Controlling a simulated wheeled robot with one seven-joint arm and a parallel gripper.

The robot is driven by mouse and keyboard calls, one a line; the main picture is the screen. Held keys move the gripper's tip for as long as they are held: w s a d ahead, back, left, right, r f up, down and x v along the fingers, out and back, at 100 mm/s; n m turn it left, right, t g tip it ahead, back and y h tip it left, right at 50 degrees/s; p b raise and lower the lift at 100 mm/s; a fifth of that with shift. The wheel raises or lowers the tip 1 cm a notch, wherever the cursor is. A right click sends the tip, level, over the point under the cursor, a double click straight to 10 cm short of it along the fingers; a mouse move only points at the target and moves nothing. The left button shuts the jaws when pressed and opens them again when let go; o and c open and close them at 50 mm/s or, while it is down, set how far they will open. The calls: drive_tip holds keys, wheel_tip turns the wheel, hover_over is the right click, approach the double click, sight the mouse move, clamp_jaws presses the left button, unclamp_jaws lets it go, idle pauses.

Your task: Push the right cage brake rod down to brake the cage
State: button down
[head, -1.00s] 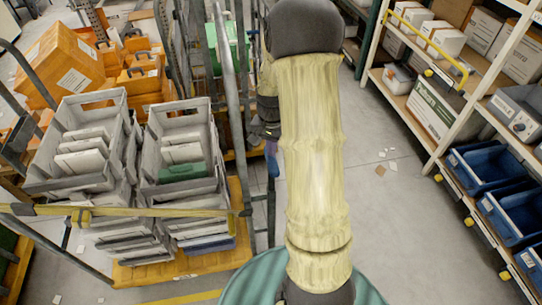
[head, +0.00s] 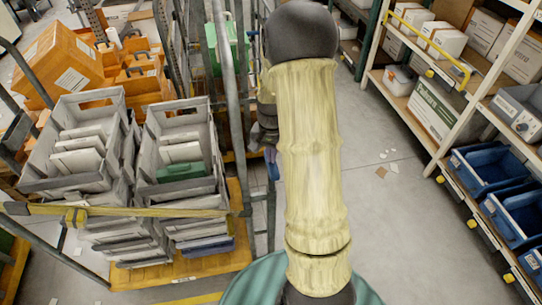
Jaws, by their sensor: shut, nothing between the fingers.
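The roll cage with grey tube posts (head: 228,90) and an orange base (head: 185,270) stands on the left, loaded with grey totes. My arm reaches forward along the cage's right side. My gripper (head: 263,138) is a dark shape just right of the cage's right post, mostly hidden behind my arm; it is shut and empty. A small blue-purple piece (head: 272,163) shows just below it; I cannot tell if it is part of the brake rod. The brake rod itself cannot be made out clearly, nor whether my gripper touches it.
A yellow bar (head: 150,212) crosses the cage front. Orange boxes (head: 60,65) stand behind the totes. A shelf rack (head: 440,150) with blue bins (head: 490,170) and cartons stands on the right. The grey floor (head: 390,220) between my arm and the rack is mostly clear.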

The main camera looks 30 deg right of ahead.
drive_tip(key=shift+f+b, duration=1)
drive_tip(key=shift+f, duration=0.65)
drive_tip(key=shift+r+p, duration=3)
drive_tip(key=shift+r, duration=0.7)
